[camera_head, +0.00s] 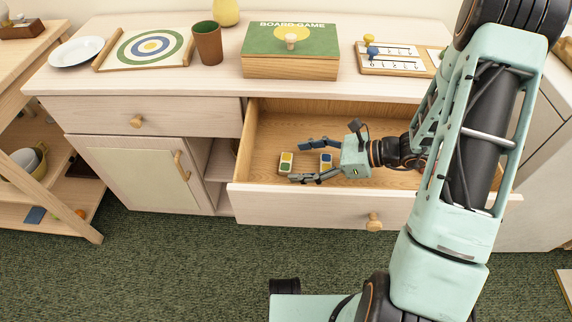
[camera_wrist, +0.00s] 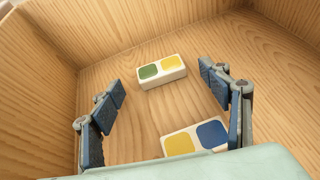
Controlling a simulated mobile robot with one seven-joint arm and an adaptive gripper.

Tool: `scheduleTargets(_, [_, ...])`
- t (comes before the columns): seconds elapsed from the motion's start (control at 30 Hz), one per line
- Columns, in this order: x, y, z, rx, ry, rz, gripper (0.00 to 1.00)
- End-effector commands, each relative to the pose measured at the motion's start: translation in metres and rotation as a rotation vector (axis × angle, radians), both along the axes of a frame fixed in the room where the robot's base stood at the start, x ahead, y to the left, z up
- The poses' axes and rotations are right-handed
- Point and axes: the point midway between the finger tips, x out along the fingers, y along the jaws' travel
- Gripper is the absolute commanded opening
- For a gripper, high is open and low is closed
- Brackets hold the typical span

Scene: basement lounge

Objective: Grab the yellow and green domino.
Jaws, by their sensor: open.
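The yellow and green domino (camera_head: 286,162) lies flat on the floor of the open drawer (camera_head: 265,207). In the wrist view this domino (camera_wrist: 162,71) is ahead of the palm, near the level of the fingertips and in the gap between them, with its green half at left. My gripper (camera_head: 298,162) is inside the drawer, fingers spread on either side and pointing at it. In the wrist view my gripper (camera_wrist: 163,79) is open and holds nothing. A yellow and blue domino (camera_wrist: 195,138) lies nearer the palm, partly hidden by it; it also shows in the head view (camera_head: 326,160).
The drawer walls (camera_wrist: 40,90) enclose the gripper. On the cabinet top are a board game box (camera_head: 290,68), a brown cup (camera_head: 208,45), a target board (camera_head: 145,47) and a counting board (camera_head: 400,60). The drawer floor at left is clear.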

Motion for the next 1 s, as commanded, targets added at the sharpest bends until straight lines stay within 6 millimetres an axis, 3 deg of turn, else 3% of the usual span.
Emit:
scheduleTargets(0.2, [0.005, 0.023, -0.012, 0.0, 0.0, 0.001, 0.7])
scheduleTargets(0.47, [0.006, 0.025, -0.012, -0.001, 0.0, 0.0, 0.69])
scheduleTargets(0.8, [0.006, 0.024, -0.012, -0.001, 0.0, 0.0, 0.33])
scheduleTargets(1.0, [0.006, 0.024, -0.012, -0.001, 0.0, 0.0, 0.32])
